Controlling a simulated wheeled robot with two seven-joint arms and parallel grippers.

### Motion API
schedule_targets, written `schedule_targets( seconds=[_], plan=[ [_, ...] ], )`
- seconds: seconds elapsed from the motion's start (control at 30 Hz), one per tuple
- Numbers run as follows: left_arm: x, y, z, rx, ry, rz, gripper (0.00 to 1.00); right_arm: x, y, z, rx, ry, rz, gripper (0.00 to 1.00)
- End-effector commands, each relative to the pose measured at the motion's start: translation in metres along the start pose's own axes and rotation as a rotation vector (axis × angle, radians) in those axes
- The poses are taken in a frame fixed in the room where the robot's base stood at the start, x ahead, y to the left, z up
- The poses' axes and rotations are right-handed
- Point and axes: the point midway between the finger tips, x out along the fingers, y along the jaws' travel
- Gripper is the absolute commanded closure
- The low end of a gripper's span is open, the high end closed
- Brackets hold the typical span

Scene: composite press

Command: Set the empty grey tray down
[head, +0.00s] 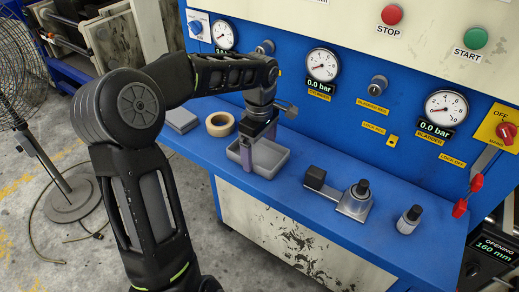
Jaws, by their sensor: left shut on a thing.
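The grey tray (276,168) is empty and looks level, over the blue ledge of the press (325,178) left of its middle. I cannot tell whether its base touches the ledge. My left gripper (251,148) comes down from above and is shut on the tray at its left side. The fingers and wrist hide part of the tray's left and back walls. My right gripper is not in view.
A tape roll (220,124) and a flat grey block (181,120) lie left of the tray. A metal tool with a black handle (353,203) and a small dark-capped bottle (408,220) stand to the right. Gauges and a blue panel rise behind. A fan (68,197) stands at left.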

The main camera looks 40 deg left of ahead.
Motion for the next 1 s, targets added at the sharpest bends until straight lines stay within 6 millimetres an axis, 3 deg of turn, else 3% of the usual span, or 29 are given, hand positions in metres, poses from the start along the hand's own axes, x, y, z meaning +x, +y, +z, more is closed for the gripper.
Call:
schedule_targets(
  seconds=[0.13,0.57,0.77,1.0],
  plan=[
    [0.001,0.0,0.0,0.0,0.0,0.0,0.0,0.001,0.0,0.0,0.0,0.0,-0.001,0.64],
    [-0.008,0.001,0.0,0.0,0.002,0.002,0.0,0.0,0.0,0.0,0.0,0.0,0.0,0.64],
    [-0.04,0.001,0.0,-0.001,0.002,0.005,0.0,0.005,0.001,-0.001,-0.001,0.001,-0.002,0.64],
    [-0.095,0.001,0.0,0.001,0.001,0.005,0.0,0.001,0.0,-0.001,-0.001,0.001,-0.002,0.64]
  ],
)
